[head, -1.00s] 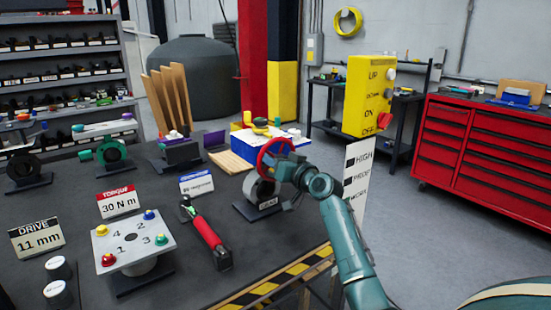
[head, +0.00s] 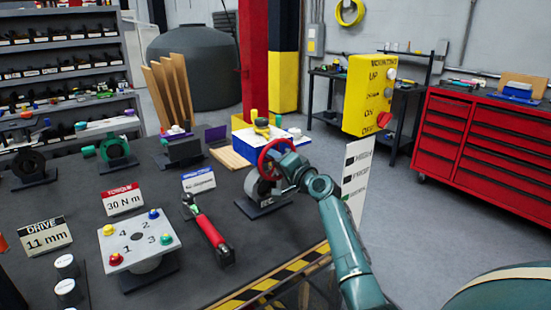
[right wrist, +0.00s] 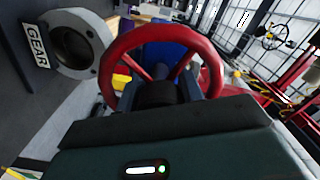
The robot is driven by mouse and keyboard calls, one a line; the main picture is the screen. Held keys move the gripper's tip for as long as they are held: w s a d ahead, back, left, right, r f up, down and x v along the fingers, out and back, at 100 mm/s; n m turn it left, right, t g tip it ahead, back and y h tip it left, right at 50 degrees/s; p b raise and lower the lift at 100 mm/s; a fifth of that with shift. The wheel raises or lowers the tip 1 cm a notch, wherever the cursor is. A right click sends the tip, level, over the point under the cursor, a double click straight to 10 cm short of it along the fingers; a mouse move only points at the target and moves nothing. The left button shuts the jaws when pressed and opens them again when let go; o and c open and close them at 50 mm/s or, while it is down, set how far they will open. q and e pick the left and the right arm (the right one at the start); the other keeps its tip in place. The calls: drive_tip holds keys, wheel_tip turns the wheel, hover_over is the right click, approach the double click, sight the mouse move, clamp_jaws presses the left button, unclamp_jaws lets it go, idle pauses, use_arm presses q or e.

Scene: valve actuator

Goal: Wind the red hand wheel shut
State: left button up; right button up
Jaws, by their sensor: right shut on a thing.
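The red hand wheel (head: 264,152) stands on a grey gear housing (head: 253,187) near the right end of the dark bench. It also shows large in the right wrist view (right wrist: 122,45), with the housing (right wrist: 84,45) and its GEAR label to the left. My right gripper (head: 284,168) is at the wheel's right side and shut on it. In the right wrist view the gripper's dark body covers the wheel's lower part, so the fingertips' contact is hidden. My left gripper is not seen.
A numbered plate with coloured knobs (head: 137,238), a red-handled tool (head: 211,232) and sign cards stand left on the bench (head: 215,275). A yellow control box (head: 366,95) hangs right of my arm, above a white sign (head: 357,178). A red tool cabinet (head: 480,145) stands farther right.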

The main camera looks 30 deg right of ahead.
drive_tip(key=shift+m, duration=0.3)
drive_tip(key=o, duration=0.7)
drive_tip(key=s, duration=0.4)
drive_tip(key=s+b, duration=0.1)
drive_tip(key=s, duration=0.3)
drive_tip(key=s+d, duration=0.1)
drive_tip(key=s, duration=0.4)
drive_tip(key=shift+s+b, duration=0.1)
drive_tip(key=shift+b, duration=0.2)
drive_tip(key=shift+f, duration=0.15)
